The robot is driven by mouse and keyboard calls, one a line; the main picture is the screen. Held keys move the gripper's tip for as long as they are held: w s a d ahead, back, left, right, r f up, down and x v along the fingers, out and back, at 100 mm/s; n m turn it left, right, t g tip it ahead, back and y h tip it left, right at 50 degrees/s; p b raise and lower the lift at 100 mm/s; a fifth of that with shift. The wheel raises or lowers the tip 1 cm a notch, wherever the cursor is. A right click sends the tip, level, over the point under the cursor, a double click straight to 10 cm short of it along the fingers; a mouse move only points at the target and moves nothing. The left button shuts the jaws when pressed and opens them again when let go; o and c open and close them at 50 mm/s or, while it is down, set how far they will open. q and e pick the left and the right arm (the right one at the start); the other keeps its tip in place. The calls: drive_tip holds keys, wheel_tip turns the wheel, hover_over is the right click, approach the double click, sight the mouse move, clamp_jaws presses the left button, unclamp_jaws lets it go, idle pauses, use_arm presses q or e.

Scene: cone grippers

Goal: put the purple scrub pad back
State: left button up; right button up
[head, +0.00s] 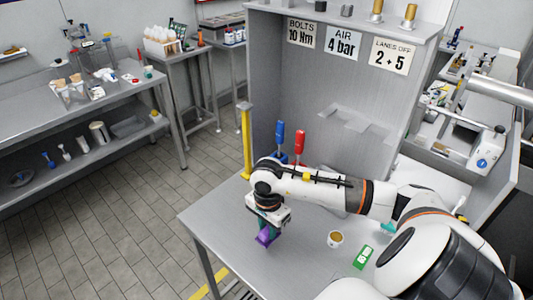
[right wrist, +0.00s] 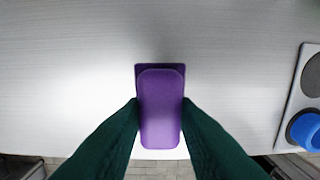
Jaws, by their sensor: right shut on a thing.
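The purple scrub pad (head: 265,237) is between the fingers of my right gripper (head: 270,228), above the left front part of the grey worktop (head: 228,232). In the right wrist view the purple pad (right wrist: 161,112) lies lengthwise between two dark green fingers, which press on its sides. A darker purple layer shows behind its far end. Bare worktop (right wrist: 70,90) surrounds it, with the front edge just below the pad. Whether the pad touches the worktop I cannot tell. My left gripper is not in view.
A blue-handled tool (head: 279,134) and a red-handled tool (head: 299,143) stand upright behind my arm. A yellow post (head: 246,145) rises at the left. A small cup (head: 335,238) and a green card (head: 362,257) lie to the right. The left front worktop is clear.

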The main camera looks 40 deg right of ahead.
sight(268, 236)
drive_tip(key=shift+f, duration=0.45)
wheel_tip(268, 236, down, 2)
drive_tip(key=shift+s+f+p, duration=0.15)
drive_tip(key=shift+p, duration=0.4)
drive_tip(key=shift+f, duration=0.55)
drive_tip(key=o, duration=1)
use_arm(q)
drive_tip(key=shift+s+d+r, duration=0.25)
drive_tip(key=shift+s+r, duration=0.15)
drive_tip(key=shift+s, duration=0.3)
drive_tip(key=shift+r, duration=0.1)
